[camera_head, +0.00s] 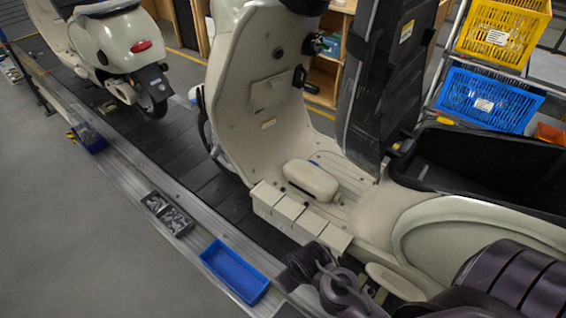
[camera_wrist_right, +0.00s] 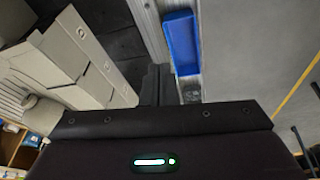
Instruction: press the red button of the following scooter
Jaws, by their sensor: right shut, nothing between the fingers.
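A cream scooter (camera_head: 243,80) stands close in front of me on the conveyor, its front shield upright and its floorboard facing me. A second cream scooter (camera_head: 115,42) stands farther off at the upper left, with a red tail light (camera_head: 141,46) at its rear. I cannot make out a red button on either scooter. My right gripper (camera_head: 295,268) reaches in from the lower right, beside the near scooter's lower side panel. In the right wrist view its fingers (camera_wrist_right: 156,84) are shut and empty. My left gripper is not in view.
A black panel (camera_head: 385,75) stands upright over the near scooter. Yellow (camera_head: 503,30) and blue (camera_head: 487,98) crates are at the upper right. The left floor is clear.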

